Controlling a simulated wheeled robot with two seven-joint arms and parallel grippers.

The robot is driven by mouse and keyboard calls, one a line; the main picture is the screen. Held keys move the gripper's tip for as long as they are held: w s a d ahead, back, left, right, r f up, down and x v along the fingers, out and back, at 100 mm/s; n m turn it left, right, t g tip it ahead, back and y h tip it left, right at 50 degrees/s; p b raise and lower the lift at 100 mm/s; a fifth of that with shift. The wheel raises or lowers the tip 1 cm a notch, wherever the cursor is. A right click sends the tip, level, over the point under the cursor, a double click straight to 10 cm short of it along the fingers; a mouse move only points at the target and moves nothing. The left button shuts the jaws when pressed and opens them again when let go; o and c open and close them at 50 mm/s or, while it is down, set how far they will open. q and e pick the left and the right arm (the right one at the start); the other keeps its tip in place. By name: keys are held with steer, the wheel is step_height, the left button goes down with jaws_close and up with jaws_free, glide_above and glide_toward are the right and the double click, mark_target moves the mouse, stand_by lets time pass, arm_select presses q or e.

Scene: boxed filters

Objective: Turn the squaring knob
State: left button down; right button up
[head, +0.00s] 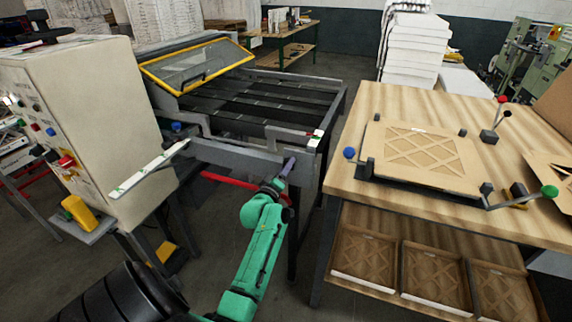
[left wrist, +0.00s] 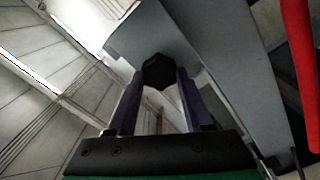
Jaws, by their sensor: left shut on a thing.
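In the left wrist view the squaring knob (left wrist: 160,72) is a dark, faceted knob beside a grey metal frame member (left wrist: 218,75). The two purple fingers of my left gripper (left wrist: 158,90) stand on either side of the knob and are shut on it. In the head view my left gripper (head: 287,170) is at the near right corner of the machine (head: 235,152), at the end of my green arm. The knob itself cannot be made out in the head view. My right gripper is not in view.
A beige control cabinet (head: 85,120) with buttons stands at the left. A red bar (head: 230,181) runs under the machine's near edge. A wooden table (head: 400,100) at the right holds a fixture with a lattice-patterned cardboard frame (head: 420,152). Open boxes (head: 365,262) lie on its lower shelf.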

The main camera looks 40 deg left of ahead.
arm_select(q)
steer(key=shift+f+n+p, duration=0.1)
steer(key=shift+n+p, duration=0.7)
steer(key=shift+n, duration=2.7)
steer(key=shift+c, duration=1.5)
jaws_free()
steer(key=b+v, duration=0.2)
steer(key=v, duration=1.2)
steer(key=shift+s, duration=0.3)
